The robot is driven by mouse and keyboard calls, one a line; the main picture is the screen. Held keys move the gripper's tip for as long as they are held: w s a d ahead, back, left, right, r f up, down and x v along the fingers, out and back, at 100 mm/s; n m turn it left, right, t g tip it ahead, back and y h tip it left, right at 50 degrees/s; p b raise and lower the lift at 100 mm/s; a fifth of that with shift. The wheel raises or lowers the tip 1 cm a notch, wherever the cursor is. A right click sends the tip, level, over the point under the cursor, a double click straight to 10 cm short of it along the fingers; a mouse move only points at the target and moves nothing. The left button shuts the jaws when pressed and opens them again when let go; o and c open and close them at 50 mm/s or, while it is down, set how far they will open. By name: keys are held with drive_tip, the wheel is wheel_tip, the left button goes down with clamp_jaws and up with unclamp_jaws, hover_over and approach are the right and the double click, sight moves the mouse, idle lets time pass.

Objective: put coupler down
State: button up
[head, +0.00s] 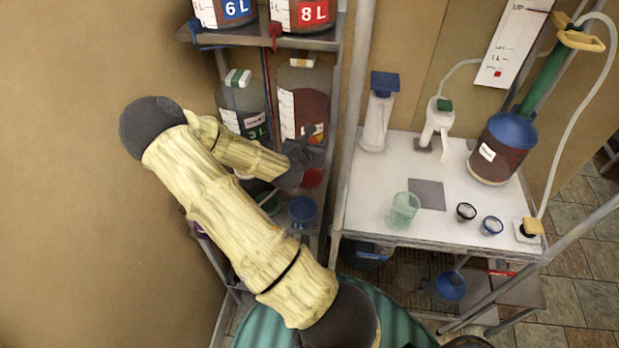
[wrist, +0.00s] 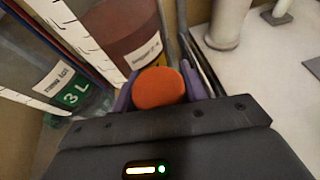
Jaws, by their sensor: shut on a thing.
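My gripper (head: 310,136) reaches into the shelf unit at the middle left of the head view. In the wrist view its two purple fingers are shut on an orange, round-ended piece, which I take to be the coupler (wrist: 159,88). The coupler shows its rounded orange face toward the wrist camera; its far side is hidden. In the head view it is only a small orange patch (head: 319,129). The held piece is close to a container of dark red liquid (wrist: 122,28); I cannot tell whether they touch.
A 3 L container (head: 243,107) stands left of the red-liquid container (head: 303,105). Below my gripper are a red bowl (head: 312,177) and a blue bowl (head: 302,208).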

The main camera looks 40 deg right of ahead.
drive_tip(key=p, duration=0.1)
hover_over(311, 174)
drive_tip(key=shift+f, duration=3.15)
drive_tip(key=shift+f+p, duration=0.4)
drive_tip(key=shift+f, duration=1.45)
drive_tip(key=shift+f, duration=0.1)
drive_tip(key=o, duration=1.1)
drive_tip(key=shift+c, duration=0.2)
